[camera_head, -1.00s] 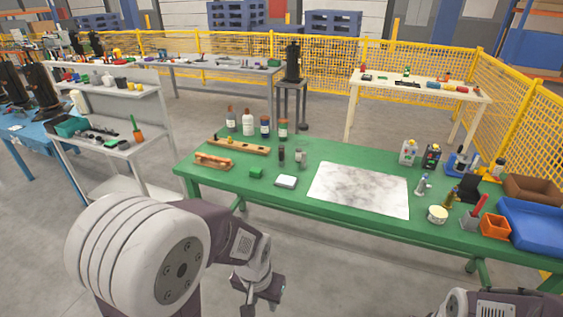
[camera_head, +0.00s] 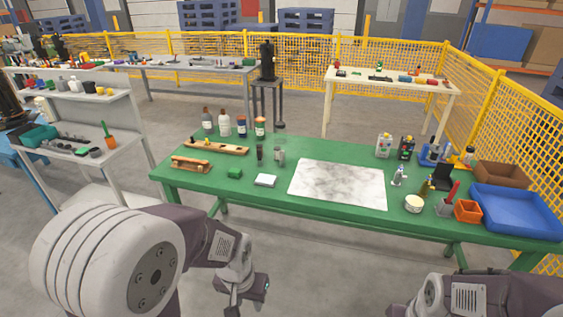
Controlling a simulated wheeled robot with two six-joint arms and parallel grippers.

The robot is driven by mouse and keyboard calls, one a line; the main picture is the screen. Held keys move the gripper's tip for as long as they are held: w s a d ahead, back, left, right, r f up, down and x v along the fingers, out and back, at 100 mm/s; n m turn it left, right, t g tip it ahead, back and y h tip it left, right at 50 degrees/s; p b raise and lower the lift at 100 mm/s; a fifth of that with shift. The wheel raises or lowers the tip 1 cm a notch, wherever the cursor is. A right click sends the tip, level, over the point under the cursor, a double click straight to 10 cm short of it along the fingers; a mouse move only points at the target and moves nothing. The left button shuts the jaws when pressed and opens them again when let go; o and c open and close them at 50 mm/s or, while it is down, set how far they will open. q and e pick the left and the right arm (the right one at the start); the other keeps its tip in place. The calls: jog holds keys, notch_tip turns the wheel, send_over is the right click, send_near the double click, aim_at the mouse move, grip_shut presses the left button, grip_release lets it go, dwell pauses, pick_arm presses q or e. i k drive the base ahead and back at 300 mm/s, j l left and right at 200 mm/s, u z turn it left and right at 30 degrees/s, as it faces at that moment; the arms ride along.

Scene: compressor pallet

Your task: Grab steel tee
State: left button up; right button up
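I cannot make out the steel tee for certain. A small silver-grey piece (camera_head: 398,176) stands on the green table (camera_head: 330,218), right of the marbled sheet. A small grey metal piece (camera_head: 280,155) stands left of the sheet, beside a dark upright piece (camera_head: 260,153). Either is too small to name. My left gripper (camera_head: 246,299) is low at the bottom of the picture, in front of the table's near edge. Its fingers look apart, with nothing between them. My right arm shows at the bottom right, but its gripper is out of the picture.
A grey shelf (camera_head: 82,132) stands left. Yellow fencing (camera_head: 490,110) runs behind.

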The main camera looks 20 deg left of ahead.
aim_at(399, 176)
jog(key=i+l+u, duration=0.35)
jog(key=i+l, duration=0.25)
jog(key=i+l+u, duration=0.35)
jog(key=i+l, duration=0.15)
jog(key=l, duration=0.25)
jog(key=i+l+u, duration=0.2)
jog(key=l, duration=0.2)
jog(key=i+l+u, duration=0.15)
jog(key=l, duration=0.3)
jog(key=i, duration=0.05)
